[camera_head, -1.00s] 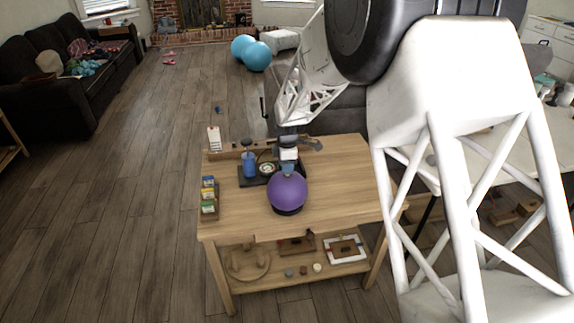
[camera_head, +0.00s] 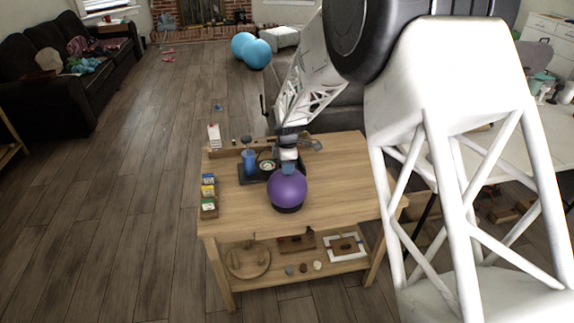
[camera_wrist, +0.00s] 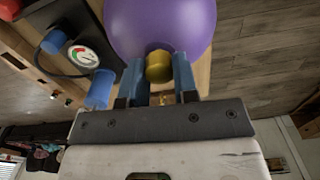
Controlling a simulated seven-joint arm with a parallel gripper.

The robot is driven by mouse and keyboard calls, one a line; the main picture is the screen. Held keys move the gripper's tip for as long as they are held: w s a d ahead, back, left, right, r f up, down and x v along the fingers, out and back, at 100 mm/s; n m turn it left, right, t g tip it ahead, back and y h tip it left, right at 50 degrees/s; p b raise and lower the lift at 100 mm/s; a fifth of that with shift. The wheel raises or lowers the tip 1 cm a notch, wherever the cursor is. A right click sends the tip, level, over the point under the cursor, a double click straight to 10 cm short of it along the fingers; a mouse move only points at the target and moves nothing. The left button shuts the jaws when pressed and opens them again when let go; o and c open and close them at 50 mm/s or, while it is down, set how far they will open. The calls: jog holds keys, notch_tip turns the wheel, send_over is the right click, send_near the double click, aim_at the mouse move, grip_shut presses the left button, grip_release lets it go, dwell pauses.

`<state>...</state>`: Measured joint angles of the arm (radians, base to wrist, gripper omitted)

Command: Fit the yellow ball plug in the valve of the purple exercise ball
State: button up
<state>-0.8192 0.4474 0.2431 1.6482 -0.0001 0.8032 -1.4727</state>
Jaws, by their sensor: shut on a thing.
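The purple exercise ball (camera_head: 288,191) rests in a dark ring-like base on the wooden table. It also fills the top middle of the wrist view (camera_wrist: 160,22). My gripper (camera_head: 289,167) is over the ball's far upper side in the head view. In the wrist view its two blue fingers (camera_wrist: 158,78) are shut on the yellow ball plug (camera_wrist: 158,66), one on each side. The plug's rounded end overlaps the ball's edge in that view. I cannot tell whether it touches the ball. The valve is not visible. The plug is hidden in the head view.
A black tray (camera_head: 249,181) with a blue pump (camera_head: 249,161) and a gauge (camera_wrist: 84,56) is left of the ball. Small coloured boxes (camera_head: 208,190) stand at the table's left edge. The front right of the wooden table (camera_head: 345,205) is clear.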

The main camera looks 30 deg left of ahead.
jog(key=shift+f, duration=0.3)
jog(key=o, duration=0.9)
jog(key=shift+r, duration=0.15)
jog(key=shift+r, duration=3.75)
